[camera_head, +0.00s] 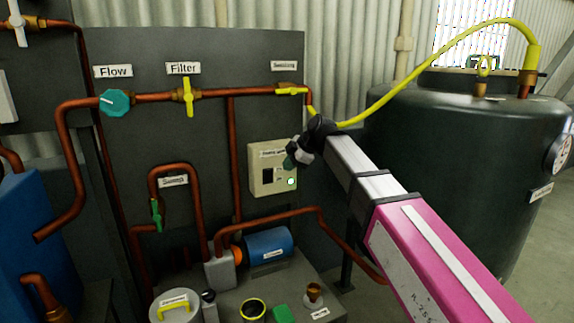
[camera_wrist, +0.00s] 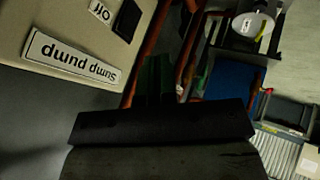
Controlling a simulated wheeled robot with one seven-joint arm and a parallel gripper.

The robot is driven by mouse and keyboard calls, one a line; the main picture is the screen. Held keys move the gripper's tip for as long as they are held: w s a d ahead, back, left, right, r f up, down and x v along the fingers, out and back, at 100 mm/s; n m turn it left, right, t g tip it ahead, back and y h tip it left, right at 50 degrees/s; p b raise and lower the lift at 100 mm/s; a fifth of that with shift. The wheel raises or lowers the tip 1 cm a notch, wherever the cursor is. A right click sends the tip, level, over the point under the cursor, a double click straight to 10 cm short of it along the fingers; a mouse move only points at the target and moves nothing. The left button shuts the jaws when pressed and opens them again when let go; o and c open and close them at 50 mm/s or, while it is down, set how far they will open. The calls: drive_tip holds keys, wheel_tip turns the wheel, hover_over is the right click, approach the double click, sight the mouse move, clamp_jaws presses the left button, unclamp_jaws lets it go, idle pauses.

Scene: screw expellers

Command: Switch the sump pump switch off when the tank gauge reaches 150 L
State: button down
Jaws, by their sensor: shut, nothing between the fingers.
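The beige sump pump switch box (camera_head: 258,184) is on the dark panel in the head view. It has a dark rocker switch (camera_head: 267,176) and a lit green lamp (camera_head: 291,181). In the wrist view, its "Sump pump" label (camera_wrist: 72,58) appears upside down, beside the dark switch (camera_wrist: 126,19) and an "Off" tag (camera_wrist: 100,10). My gripper (camera_head: 289,162) is shut and empty, in front of the box's upper right part; contact cannot be told. Its dark green fingers also show in the wrist view (camera_wrist: 156,75). The tank gauge (camera_head: 562,153) is at the right edge, seen obliquely; its reading is not legible.
The large dark tank (camera_head: 440,150) stands at right with a yellow hose (camera_head: 425,70) looping to the panel pipes. Copper pipes (camera_head: 232,150) run around the box. Below are a blue motor (camera_head: 268,243) and a lidded pot (camera_head: 174,306).

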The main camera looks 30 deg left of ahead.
sight(267, 172)
drive_tip(key=a+f, duration=0.1)
drive_tip(key=a, duration=0.1)
drive_tip(key=w+a+f, duration=0.1)
drive_tip(key=a+f, duration=0.3)
drive_tip(key=a, duration=0.1)
drive_tip(key=shift+w+f, duration=0.25)
drive_tip(key=shift+w, duration=0.05)
drive_tip(key=shift+w+a, duration=0.3)
drive_tip(key=shift+a, duration=0.2)
drive_tip(key=shift+w+a+r, duration=0.15)
drive_tip(key=shift+w+a, duration=0.05)
drive_tip(key=shift+a, duration=0.05)
drive_tip(key=shift+r, duration=0.1)
drive_tip(key=shift+r, duration=0.7)
